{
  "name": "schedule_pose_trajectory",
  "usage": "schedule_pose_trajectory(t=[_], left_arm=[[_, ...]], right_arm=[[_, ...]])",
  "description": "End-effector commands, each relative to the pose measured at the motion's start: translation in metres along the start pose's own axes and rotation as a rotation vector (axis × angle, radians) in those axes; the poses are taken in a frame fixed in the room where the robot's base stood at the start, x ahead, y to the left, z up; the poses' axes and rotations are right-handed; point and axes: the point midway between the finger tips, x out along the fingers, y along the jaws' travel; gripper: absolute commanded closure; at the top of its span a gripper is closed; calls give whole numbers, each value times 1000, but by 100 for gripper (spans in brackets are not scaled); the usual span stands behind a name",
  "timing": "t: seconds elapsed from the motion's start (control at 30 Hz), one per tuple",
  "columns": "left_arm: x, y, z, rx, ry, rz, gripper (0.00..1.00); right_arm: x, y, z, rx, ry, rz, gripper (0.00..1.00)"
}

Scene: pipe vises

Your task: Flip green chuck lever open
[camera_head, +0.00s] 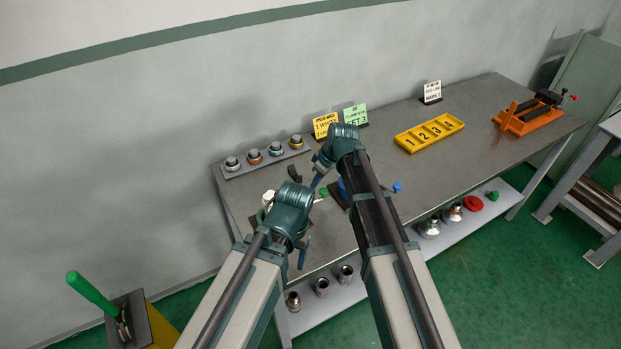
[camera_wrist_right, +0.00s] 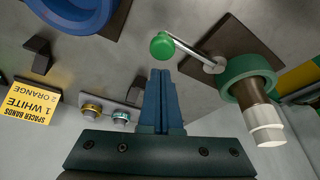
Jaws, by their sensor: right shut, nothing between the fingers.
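The green chuck (camera_wrist_right: 250,78) is a ring around a brown pipe with a white end, at the right of the right wrist view. Its lever (camera_wrist_right: 190,53) is a metal rod ending in a green ball knob (camera_wrist_right: 162,45). The knob also shows in the head view (camera_head: 323,191); the chuck there is largely hidden by my left wrist. My right gripper (camera_wrist_right: 160,72) is shut and empty, its fingertips just short of the knob in the picture; contact is unclear. It also shows in the head view (camera_head: 316,183). My left gripper (camera_head: 302,262) hangs lower left, jaw state unclear.
A blue chuck (camera_wrist_right: 75,12) with a blue knob (camera_head: 397,187) stands nearby. A rack of ringed spools (camera_head: 267,157) and sign cards (camera_head: 325,124) line the back. A yellow numbered tray (camera_head: 430,133) and an orange vise (camera_head: 530,113) are at right.

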Motion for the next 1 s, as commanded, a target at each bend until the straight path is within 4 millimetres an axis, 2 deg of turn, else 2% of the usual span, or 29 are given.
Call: schedule_pose_trajectory(t=[0.1,1.0], left_arm=[[1,0,0,0,0,0,34],[1,0,0,0,0,0,34]], right_arm=[[-2,0,8,-1,0,0,100],[-5,-3,16,92,1,34,100]])
